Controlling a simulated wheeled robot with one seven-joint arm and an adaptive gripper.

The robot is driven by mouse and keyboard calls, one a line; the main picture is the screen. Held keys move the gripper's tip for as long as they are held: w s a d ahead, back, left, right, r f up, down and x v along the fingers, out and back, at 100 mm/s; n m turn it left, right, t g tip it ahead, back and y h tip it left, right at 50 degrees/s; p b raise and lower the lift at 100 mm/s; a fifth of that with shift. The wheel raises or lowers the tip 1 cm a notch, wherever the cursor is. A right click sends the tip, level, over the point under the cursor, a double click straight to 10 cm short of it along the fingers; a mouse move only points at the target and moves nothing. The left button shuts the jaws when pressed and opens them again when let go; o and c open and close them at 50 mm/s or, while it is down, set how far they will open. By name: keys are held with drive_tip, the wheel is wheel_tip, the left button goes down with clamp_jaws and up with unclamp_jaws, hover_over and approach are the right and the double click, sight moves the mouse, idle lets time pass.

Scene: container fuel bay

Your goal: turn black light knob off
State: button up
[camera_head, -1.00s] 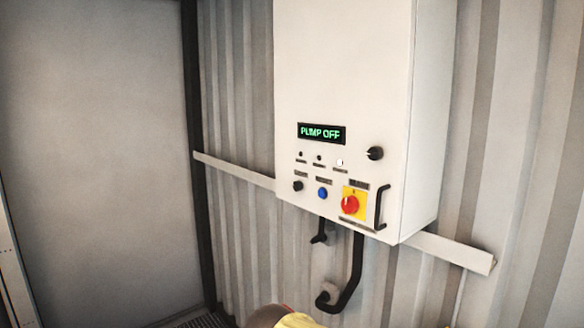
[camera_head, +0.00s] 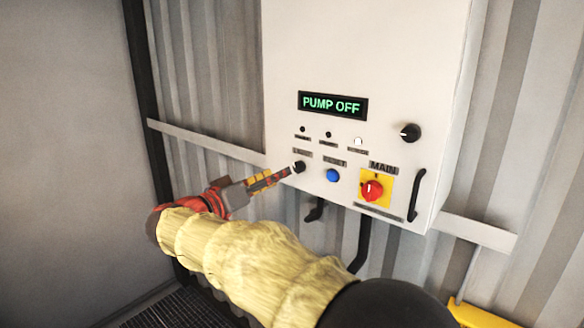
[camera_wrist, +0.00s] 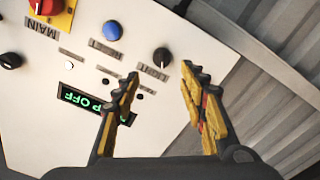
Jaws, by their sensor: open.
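The black light knob (camera_head: 299,167) sits at the lower left of the white control box front, under a small label that is hard to read. It also shows in the wrist view (camera_wrist: 162,57), where the picture is turned over. My gripper (camera_head: 286,173) is beside the knob in the head view. In the wrist view my gripper (camera_wrist: 161,74) is open, its two yellow and black fingers apart, with the knob just beyond the gap between the tips. I cannot tell whether a finger touches it. The knob's setting is too small to read.
A blue button (camera_head: 333,175) and a red MAIN switch (camera_head: 372,190) on a yellow plate sit right of the knob. A second black knob (camera_head: 410,132) is higher right. A green display (camera_head: 333,105) reads PUMP OFF. A black handle (camera_head: 416,195) juts from the right side.

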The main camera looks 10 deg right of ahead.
sight(296, 167)
drive_tip(key=p+x, duration=0.1)
drive_tip(key=x, duration=0.6)
drive_tip(key=shift+w+d+f, duration=0.1)
drive_tip(key=shift+w+d, duration=0.15)
drive_tip(key=shift+w, duration=0.05)
drive_tip(key=c, duration=0.3)
drive_tip(key=c, duration=0.8)
clamp_jaws()
